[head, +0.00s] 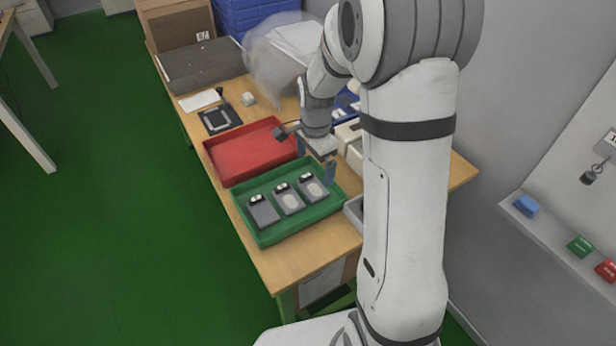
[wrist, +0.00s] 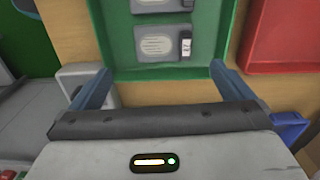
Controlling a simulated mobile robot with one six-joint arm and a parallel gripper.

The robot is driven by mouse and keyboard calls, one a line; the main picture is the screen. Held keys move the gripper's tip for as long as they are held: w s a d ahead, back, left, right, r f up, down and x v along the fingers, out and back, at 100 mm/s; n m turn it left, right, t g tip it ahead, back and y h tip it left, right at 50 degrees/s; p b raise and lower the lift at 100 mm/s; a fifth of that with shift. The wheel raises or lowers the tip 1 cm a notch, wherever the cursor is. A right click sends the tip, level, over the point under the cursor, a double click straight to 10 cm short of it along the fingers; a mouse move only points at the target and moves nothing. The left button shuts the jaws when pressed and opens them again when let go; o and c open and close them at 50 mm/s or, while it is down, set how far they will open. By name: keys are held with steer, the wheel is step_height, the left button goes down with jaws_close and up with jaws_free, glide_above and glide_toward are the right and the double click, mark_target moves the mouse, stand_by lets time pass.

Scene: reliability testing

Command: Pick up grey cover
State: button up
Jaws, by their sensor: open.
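Grey devices that look like covered units lie in a row in the green tray (head: 262,240): a left one (head: 264,211), a middle one (head: 289,199) and a right one (head: 314,188). I cannot tell which one is the grey cover. In the wrist view, two grey units (wrist: 153,47) with pale oval labels show in the green tray (wrist: 205,71), beyond the fingers. My gripper (head: 330,170) is above the tray's right end. In the wrist view my gripper (wrist: 160,82) has its blue fingers wide apart, with nothing between them.
An empty red tray (head: 240,152) stands behind the green one on the wooden table (head: 305,262). White and blue bins crowd the table's right side, partly hidden by my arm.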

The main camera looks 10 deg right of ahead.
mark_target(312, 187)
steer(key=shift+w+f, duration=0.2)
steer(key=shift+f, duration=0.3)
step_height(312, 187, down, 8)
steer(key=shift+w+a+r+p, duration=0.1)
steer(key=shift+a+r+p, duration=0.05)
steer(key=shift+p, duration=0.15)
steer(key=shift+c, duration=0.3)
steer(key=c, duration=0.8)
steer(key=shift+c, duration=0.2)
